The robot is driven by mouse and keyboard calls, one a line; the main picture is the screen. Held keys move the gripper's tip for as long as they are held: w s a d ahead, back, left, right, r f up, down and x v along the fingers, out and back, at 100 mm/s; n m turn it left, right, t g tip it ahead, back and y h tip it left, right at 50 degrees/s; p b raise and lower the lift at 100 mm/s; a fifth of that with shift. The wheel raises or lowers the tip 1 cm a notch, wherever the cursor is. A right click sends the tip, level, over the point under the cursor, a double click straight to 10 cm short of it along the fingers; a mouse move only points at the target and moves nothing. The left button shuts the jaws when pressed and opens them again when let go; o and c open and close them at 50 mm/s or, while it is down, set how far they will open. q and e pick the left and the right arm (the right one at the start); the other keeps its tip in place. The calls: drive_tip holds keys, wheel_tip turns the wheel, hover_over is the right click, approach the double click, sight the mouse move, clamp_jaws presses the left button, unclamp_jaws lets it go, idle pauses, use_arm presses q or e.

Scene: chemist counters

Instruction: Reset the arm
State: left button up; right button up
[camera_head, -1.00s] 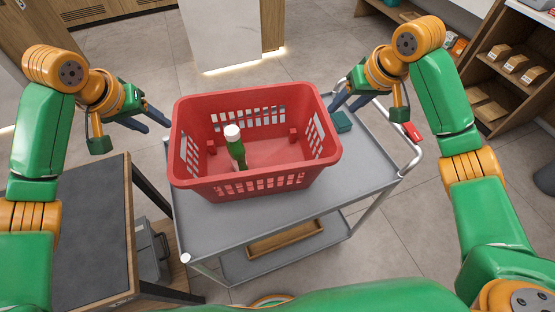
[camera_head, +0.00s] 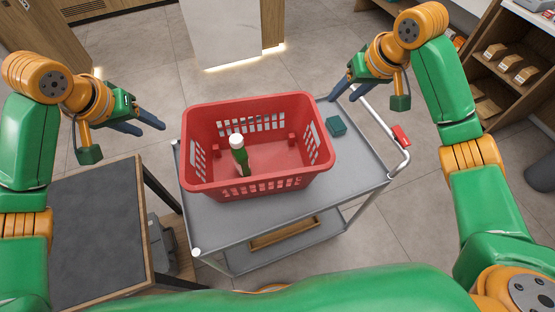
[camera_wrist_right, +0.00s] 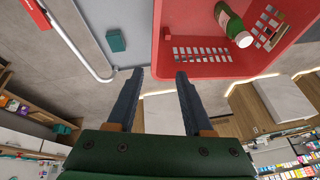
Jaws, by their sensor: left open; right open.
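My left gripper (camera_head: 143,126) is open and empty, in the air to the left of the red basket (camera_head: 255,184). My right gripper (camera_head: 342,92) is open and empty, in the air beyond the basket's right far corner. In the right wrist view its two dark fingers (camera_wrist_right: 157,88) are apart with nothing between them, and the basket (camera_wrist_right: 185,65) shows just beyond them. A green bottle with a white cap (camera_head: 241,157) stands in the basket. It also shows in the right wrist view (camera_wrist_right: 229,21).
The basket stands on a grey cart (camera_head: 350,178) with a lower shelf and a white handle (camera_head: 384,128) with a red piece. A small teal box (camera_head: 336,126) lies on the cart. A dark-topped table (camera_head: 90,235) is at left. Wooden shelves (camera_head: 500,75) stand at right.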

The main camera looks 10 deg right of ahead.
use_arm(q)
wheel_tip(320, 180, up, 5)
drive_tip(key=p, duration=0.5)
drive_tip(key=shift+f, duration=0.1)
use_arm(e)
drive_tip(key=v, duration=0.7)
drive_tip(key=shift+r, duration=0.35)
drive_tip(key=shift+s+d, duration=0.1)
drive_tip(key=shift+s, duration=0.05)
use_arm(q)
wheel_tip(320, 180, up, 7)
use_arm(e)
drive_tip(key=shift+r, duration=0.1)
